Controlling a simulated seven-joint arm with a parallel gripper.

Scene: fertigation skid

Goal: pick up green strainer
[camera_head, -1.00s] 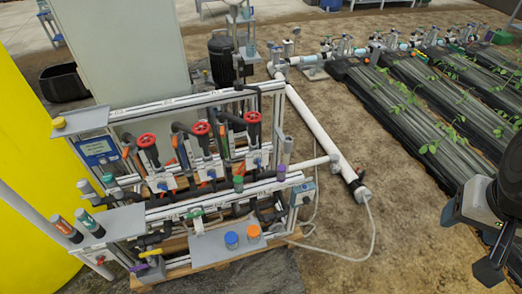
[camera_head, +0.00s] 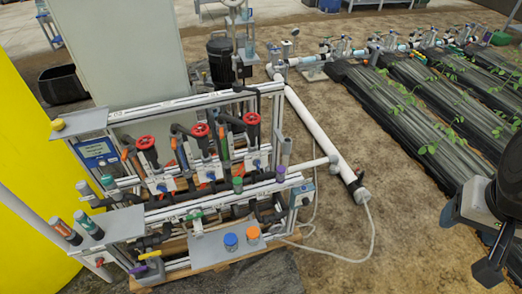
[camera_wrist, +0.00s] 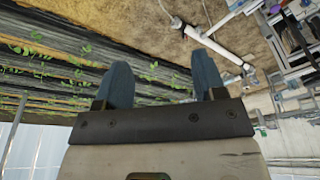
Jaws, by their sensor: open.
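A slim green tilted cylinder (camera_head: 225,147), which looks like the green strainer, sits in the pipework of the skid, right of a similar blue one (camera_head: 182,154). A short green-topped piece (camera_head: 238,185) stands on the front rail, so I cannot be sure which green part is the strainer. My gripper (camera_head: 490,272) is at the right edge of the head view, far from the skid. In the wrist view its two fingers (camera_wrist: 163,82) are spread apart with nothing between them. The green strainer cannot be made out in the wrist view.
Red-handled valves (camera_head: 201,131) rise close to the tilted cylinders. A white pipe (camera_head: 315,128) lies right of the skid. Bare ground separates skid and plant beds (camera_head: 425,115).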

